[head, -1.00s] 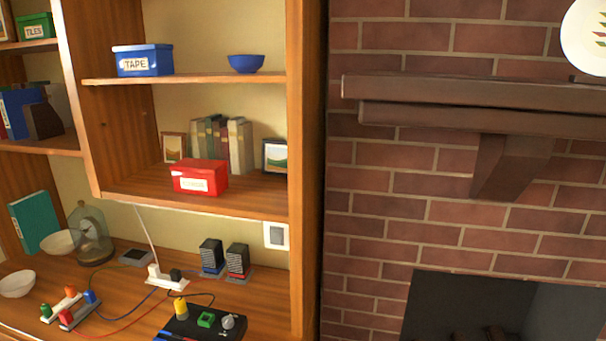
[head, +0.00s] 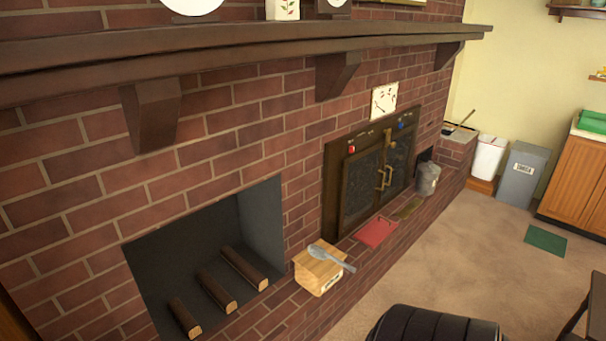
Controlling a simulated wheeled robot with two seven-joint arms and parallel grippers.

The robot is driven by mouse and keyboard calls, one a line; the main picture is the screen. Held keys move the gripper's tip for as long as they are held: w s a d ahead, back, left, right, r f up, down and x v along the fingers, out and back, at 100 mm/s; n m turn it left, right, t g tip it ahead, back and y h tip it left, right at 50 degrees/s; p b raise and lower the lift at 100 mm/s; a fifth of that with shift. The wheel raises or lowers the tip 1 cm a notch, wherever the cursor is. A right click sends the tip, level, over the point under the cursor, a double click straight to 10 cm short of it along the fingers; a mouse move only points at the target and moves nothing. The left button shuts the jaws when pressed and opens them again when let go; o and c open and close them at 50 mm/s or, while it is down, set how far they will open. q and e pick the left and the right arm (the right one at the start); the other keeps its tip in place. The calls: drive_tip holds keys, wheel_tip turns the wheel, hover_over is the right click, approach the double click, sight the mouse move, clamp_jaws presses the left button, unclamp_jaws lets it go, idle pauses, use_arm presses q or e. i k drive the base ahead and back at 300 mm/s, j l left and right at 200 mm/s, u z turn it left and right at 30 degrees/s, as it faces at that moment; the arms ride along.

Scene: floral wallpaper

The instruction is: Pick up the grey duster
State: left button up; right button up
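A grey, long-handled item (head: 330,257) lies across the top of a light wooden box (head: 318,277) on the brick hearth, right of the open fireplace. It may be the grey duster, but it is too small to be sure. A dark stick-like handle (head: 466,118) stands up at the far end of the hearth, and I cannot tell what it belongs to. Neither of my grippers is in view.
A fireplace with logs (head: 230,290) is at left, and a dark mantel shelf (head: 250,38) runs above. A red item (head: 377,232) and grey bucket (head: 428,179) sit on the hearth. A black ribbed object (head: 430,325) is in front. Carpet (head: 470,255) is open at right.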

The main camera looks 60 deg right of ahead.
sight(316, 251)
drive_tip(key=z, duration=2)
